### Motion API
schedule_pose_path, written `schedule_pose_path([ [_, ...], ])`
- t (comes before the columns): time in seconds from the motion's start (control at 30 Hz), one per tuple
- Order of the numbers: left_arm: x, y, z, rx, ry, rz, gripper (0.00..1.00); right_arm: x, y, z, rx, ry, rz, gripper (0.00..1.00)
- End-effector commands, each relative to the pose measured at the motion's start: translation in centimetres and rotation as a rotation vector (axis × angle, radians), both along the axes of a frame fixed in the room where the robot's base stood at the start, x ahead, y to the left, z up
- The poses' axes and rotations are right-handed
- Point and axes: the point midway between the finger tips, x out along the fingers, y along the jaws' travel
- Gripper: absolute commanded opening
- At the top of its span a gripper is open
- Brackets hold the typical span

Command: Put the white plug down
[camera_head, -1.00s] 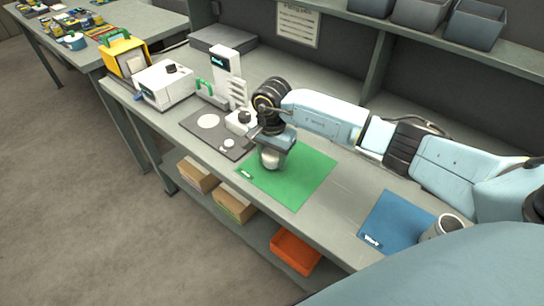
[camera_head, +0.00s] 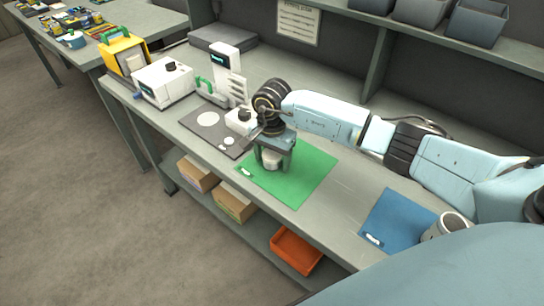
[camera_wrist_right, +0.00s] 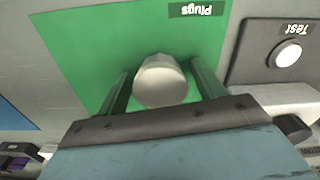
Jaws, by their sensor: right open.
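The white plug (camera_wrist_right: 160,82) stands on the green mat (camera_wrist_right: 75,45) labelled "Plugs". It sits between the two fingers of my right gripper (camera_wrist_right: 160,88) in the right wrist view, with a gap on each side. In the head view the plug (camera_head: 268,160) shows under my right gripper (camera_head: 272,162), near the back left part of the green mat (camera_head: 310,180). The right gripper is open around it. My left gripper is not in view.
A dark grey test mat (camera_head: 190,123) with white round pieces lies to the left. White devices (camera_head: 163,84) stand behind it. A blue mat (camera_head: 385,225) and a grey cup (camera_head: 447,224) are at the right. The front of the green mat is clear.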

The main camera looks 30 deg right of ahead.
Motion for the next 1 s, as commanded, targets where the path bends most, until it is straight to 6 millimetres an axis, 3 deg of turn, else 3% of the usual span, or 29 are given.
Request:
schedule_pose_path([
  [0.27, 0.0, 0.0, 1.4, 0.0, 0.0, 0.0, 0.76, 0.0, 0.0, 1.4, 0.001, 0.0, 0.0, 0.68],
  [0.7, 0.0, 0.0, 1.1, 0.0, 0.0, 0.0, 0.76, 0.1, 0.0, 10.7, -0.001, -0.003, 0.001, 0.68],
  [1.0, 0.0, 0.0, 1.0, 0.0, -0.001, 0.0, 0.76, 0.0, 0.0, 12.9, 0.0, 0.0, 0.0, 0.68],
])
